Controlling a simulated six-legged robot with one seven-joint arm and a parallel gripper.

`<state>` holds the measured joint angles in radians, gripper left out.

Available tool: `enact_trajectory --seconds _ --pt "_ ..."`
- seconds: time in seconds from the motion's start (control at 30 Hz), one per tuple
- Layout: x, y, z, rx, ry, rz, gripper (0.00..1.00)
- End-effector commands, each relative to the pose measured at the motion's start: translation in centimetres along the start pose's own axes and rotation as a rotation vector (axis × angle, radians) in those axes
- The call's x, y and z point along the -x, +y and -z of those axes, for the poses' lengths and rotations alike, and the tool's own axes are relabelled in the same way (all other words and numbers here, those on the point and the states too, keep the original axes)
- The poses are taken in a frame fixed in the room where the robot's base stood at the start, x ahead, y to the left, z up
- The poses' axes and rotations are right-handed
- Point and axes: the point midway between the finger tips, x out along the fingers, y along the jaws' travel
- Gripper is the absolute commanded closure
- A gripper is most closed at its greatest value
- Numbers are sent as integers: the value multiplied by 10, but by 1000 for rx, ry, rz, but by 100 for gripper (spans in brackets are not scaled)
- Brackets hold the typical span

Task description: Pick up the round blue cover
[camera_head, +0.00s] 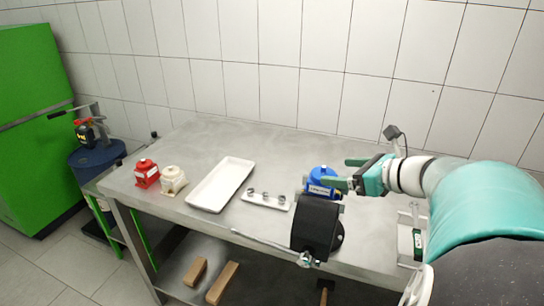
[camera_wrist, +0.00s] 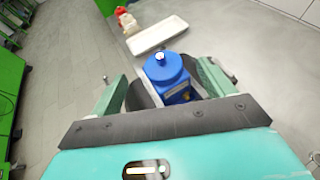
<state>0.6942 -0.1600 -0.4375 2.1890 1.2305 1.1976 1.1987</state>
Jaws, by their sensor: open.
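The round blue cover (camera_head: 322,172) is the domed top of a blue unit with a pale label on its side, standing upright on the metal table. The wrist view shows the cover (camera_wrist: 163,68) with a small light knob on top. My gripper (camera_head: 345,173) is open, its two green fingers pointing left, just right of the cover in the head view. In the wrist view my gripper (camera_wrist: 163,88) has one finger on either side of the blue unit, with nothing held. I cannot tell whether a finger touches it.
A small white holder (camera_head: 266,203), a white tray (camera_head: 222,184), a cream pump (camera_head: 173,180) and a red pump (camera_head: 147,173) lie to the left. The back of the table is clear.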

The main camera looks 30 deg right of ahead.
Motion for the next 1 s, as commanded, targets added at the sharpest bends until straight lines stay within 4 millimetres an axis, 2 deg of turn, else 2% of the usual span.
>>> enact_trajectory --seconds 0.27,0.5,0.77,0.87,1.0 --pt "-23 -2 0 2 1 -1 19" --pt "-59 -4 -1 2 1 0 19" --pt "-65 -4 -1 3 0 2 19" --pt "-65 -4 -1 2 0 2 35" --pt "-64 -4 -1 2 0 2 62"
